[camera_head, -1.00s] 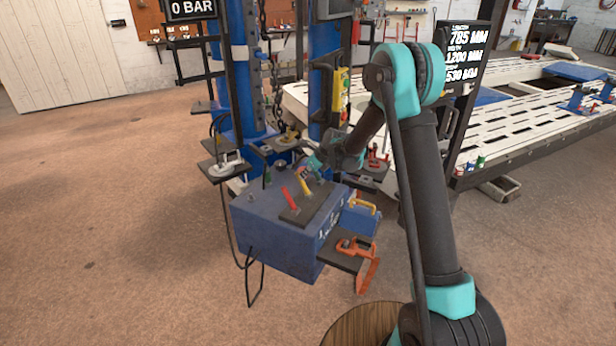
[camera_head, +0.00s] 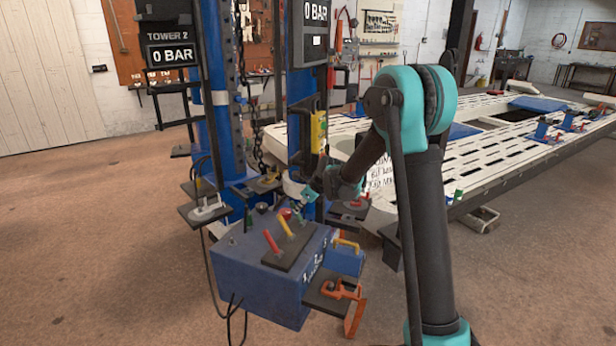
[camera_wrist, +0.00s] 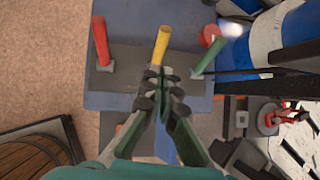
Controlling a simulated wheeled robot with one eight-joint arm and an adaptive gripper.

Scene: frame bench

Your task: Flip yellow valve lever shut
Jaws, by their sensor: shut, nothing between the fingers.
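The yellow valve lever (camera_head: 286,228) stands tilted on a dark plate on top of the blue box, between the red lever and the green lever. In the wrist view the yellow lever (camera_wrist: 161,45) points toward the top edge, its base just beyond my fingertips. My gripper (camera_wrist: 163,75) is shut and empty, close to that base and partly hiding it. I cannot tell whether it touches the lever. In the head view my gripper (camera_head: 306,200) is above and behind the levers.
The red lever (camera_wrist: 100,42) is left of the yellow one and the green lever (camera_wrist: 208,58) is right. A red round knob (camera_wrist: 209,36) is beside the green lever. The blue box (camera_head: 255,285) stands before blue lift posts (camera_head: 212,110). An orange clamp (camera_head: 345,290) sits on a side shelf.

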